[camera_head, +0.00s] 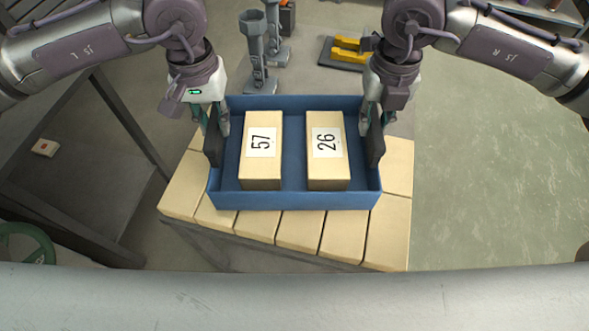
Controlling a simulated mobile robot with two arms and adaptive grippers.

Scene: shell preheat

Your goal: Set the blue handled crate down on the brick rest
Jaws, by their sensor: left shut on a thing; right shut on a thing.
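The blue handled crate (294,200) is level in the head view and holds two tan bricks, one marked 57 (260,168) and one marked 26 (326,168). It is over the brick rest (388,225), a top of tan bricks on a dark frame. I cannot tell whether its underside touches the bricks. My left gripper (216,128) is shut on the crate's dark left handle. My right gripper (371,128) is shut on its dark right handle. The crate hides the middle of the rest.
A dark metal table (85,170) stands at the left. Grey post-like fixtures (257,55) and a yellow part on a dark base (348,50) are beyond the crate. A green wheel (25,245) is at the lower left. The floor (490,180) at the right is clear.

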